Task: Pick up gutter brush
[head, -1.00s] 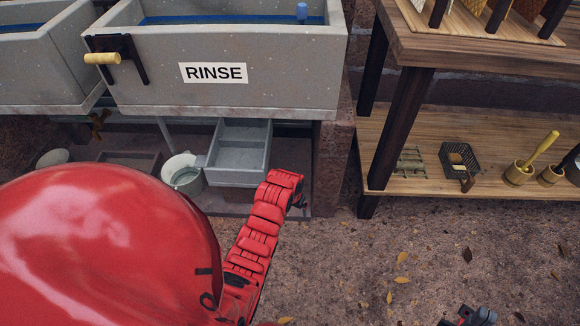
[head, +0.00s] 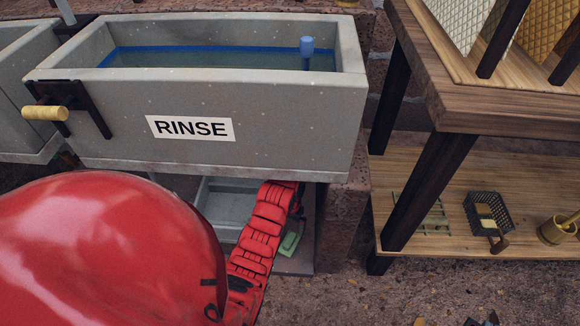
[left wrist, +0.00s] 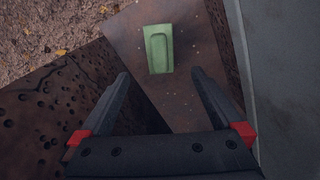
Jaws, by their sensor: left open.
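A green block-shaped thing with a raised long middle (left wrist: 159,49) lies on the brown slab in the left wrist view; it may be the gutter brush, but I see no clear bristles. In the head view it shows in part (head: 291,239), beside my red left arm under the rinse basin. My left gripper (left wrist: 160,73) is open, with nothing between its fingers. Its tips point toward the green thing's near end. In the head view the gripper is mostly hidden by the arm and basin. My right gripper is not clearly seen.
The grey rinse basin (head: 215,95) hangs above my left arm. A grey tray (head: 226,198) stands under it, left of the arm. A wooden shelf (head: 430,240) holds a black basket (head: 487,214).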

